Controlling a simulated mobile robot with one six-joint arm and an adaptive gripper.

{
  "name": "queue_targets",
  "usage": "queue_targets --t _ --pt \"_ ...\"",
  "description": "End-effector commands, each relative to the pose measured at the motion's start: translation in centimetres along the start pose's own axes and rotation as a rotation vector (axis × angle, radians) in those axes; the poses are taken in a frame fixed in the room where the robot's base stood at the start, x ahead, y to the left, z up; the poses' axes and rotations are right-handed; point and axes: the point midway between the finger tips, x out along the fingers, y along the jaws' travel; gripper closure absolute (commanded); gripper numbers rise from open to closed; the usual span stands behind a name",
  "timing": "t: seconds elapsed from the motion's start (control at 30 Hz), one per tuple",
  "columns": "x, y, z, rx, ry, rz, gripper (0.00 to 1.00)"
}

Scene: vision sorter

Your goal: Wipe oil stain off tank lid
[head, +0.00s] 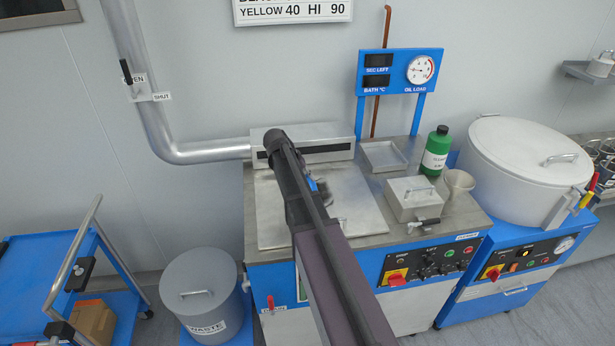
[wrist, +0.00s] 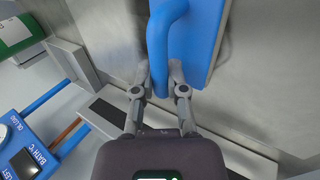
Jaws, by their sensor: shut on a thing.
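The tank lid (head: 272,212) is a flat, square brushed-metal plate on top of the cleaning machine. It fills much of the wrist view (wrist: 108,35). My gripper (wrist: 160,72) is shut on the handle of a blue wiping block (wrist: 204,38), with the handle bar between its fingers. The block lies over the lid; whether it presses on the metal is hard to tell. In the head view my arm crosses the lid and hides most of the block. A dim darker patch shows beside the block in the wrist view; I cannot tell stain from shadow.
A small lidded metal box (head: 412,198), a shallow tray (head: 382,157), a green bottle (head: 436,150) and a funnel (head: 457,184) stand right of the lid. A raised housing (head: 335,133) runs behind it. A waste bin (head: 205,290) and blue cart (head: 45,265) stand left.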

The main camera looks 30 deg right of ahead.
Motion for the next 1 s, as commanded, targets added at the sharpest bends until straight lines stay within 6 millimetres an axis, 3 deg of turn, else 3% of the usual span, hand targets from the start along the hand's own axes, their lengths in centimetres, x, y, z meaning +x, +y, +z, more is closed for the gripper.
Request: queue_targets --t 0.3,0.77,1.0 --pt "-0.1 0.1 2.0 0.000 0.000 0.000 1.00" --pt "-0.1 0.1 2.2 0.000 0.000 0.001 1.00" --pt "0.0 0.1 3.2 0.000 0.000 0.001 1.00"
